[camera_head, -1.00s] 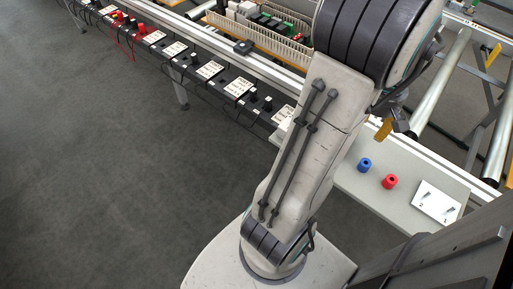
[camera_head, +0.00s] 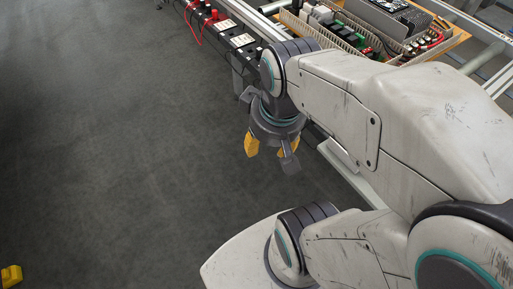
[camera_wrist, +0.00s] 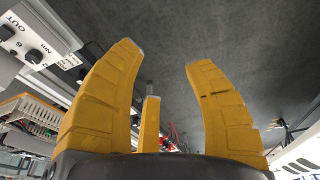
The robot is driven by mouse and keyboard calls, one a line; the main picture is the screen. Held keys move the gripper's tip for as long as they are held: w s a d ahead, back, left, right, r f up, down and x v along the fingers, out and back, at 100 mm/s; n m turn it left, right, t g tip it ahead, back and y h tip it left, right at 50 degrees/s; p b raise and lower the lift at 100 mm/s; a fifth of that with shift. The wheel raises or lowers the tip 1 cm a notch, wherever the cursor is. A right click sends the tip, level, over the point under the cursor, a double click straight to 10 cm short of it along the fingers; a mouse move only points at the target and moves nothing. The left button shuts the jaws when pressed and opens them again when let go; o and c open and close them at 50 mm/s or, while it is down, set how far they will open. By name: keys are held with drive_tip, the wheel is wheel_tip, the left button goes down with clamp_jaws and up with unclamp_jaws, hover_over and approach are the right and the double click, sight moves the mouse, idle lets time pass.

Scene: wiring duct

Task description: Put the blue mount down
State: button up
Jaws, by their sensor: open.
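My gripper (camera_head: 271,150) hangs over the grey floor, left of the bench, with its yellow fingers pointing down. In the wrist view my gripper (camera_wrist: 163,68) has its fingers spread, with nothing between them. No blue mount can be made out in either current view. My arm covers most of the pale side shelf (camera_head: 350,170), so what stands on it is hidden.
A row of black boxes with white labels (camera_head: 242,41) and red cables (camera_head: 195,27) runs along the bench edge. A wiring panel with ducts (camera_head: 345,35) lies behind my arm. A yellow object (camera_head: 11,276) shows at lower left. The floor (camera_head: 120,130) is open.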

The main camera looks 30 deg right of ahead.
drive_tip(key=shift+s+a, duration=0.35)
drive_tip(key=shift+a, duration=0.5)
drive_tip(key=shift+s+a, duration=0.3)
drive_tip(key=shift+a, duration=0.5)
wheel_tip(320, 180, up, 8)
drive_tip(key=p, duration=0.7)
drive_tip(key=shift+d+t, duration=0.15)
drive_tip(key=shift+t, duration=0.15)
